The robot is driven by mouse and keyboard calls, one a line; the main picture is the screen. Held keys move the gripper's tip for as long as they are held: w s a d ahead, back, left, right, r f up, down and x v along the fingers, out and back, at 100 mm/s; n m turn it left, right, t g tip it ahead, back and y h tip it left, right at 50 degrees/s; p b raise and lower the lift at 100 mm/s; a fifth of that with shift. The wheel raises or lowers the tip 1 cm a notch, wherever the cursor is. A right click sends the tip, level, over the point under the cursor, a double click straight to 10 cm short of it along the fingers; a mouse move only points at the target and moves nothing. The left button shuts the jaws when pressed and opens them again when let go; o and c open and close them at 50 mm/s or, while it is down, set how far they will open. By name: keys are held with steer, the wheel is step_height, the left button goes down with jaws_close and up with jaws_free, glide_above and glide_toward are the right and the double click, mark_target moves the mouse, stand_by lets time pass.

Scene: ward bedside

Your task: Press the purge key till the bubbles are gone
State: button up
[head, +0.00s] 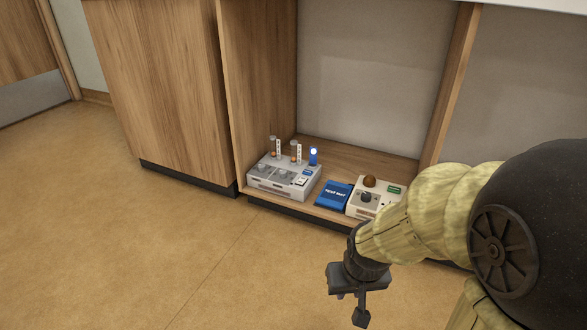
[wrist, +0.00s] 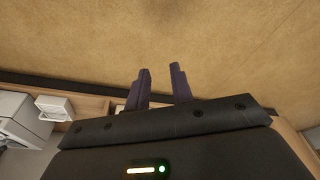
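A grey-white unit (head: 283,180) with upright tubes, orange parts inside them and a small blue-and-white piece stands on the low shelf in the head view. To its right is a paler unit (head: 366,203) with a brown dome, a dark knob and a green label, partly hidden by my arm. I cannot tell which control is the purge key; bubbles are too small to make out. My gripper (head: 350,300) hangs in front of the shelf over the floor, apart from both units. In the wrist view its two fingers (wrist: 162,88) stand apart with nothing between them.
A blue box (head: 333,195) with white lettering lies between the units. The wooden shelf (head: 340,158) is enclosed by a side panel (head: 258,85) and an upright (head: 447,90). A white unit (wrist: 18,120) shows at the wrist view's left. The floor (head: 140,250) is clear.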

jaws_close()
stand_by(1.4)
